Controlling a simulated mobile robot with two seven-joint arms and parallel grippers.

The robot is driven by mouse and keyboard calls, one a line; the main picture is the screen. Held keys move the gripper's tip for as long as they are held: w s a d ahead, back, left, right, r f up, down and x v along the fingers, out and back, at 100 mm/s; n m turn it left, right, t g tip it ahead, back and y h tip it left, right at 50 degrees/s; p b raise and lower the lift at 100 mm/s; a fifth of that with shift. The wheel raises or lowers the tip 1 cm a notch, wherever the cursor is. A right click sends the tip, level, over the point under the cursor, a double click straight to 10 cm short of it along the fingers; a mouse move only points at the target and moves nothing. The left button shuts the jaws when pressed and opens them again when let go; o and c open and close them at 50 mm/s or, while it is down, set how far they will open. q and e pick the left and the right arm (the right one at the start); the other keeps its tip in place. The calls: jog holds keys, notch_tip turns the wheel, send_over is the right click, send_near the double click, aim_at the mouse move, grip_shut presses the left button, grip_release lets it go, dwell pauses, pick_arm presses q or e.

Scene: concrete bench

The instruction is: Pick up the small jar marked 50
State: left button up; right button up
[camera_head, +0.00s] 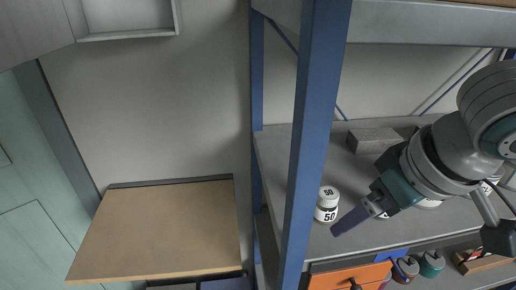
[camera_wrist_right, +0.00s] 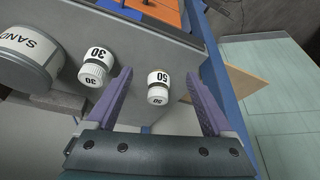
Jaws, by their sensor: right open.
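The small white jar marked 50 (camera_head: 327,205) stands upright on the grey shelf, just right of the blue post. It has a white lid, also marked 50, and a dark band. My right gripper (camera_head: 338,230) reaches in from the right, with its purple fingers close to the jar. In the right wrist view the same jar (camera_wrist_right: 158,87) shows between the two spread fingers, with a gap on each side. The right gripper is open and empty. My left gripper is not in view.
A jar marked 30 (camera_wrist_right: 95,68) and a larger SAND jar (camera_wrist_right: 25,60) stand left of the fingers in the wrist view. The blue post (camera_head: 313,130) rises close to the jar. A grey block (camera_head: 374,140) lies farther back. Orange bins (camera_head: 345,278) are below.

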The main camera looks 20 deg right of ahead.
aim_at(335, 200)
jog(key=w, duration=0.4)
jog(key=shift+w+a, duration=0.25)
jog(key=x, duration=0.5)
grip_shut()
dwell(0.5)
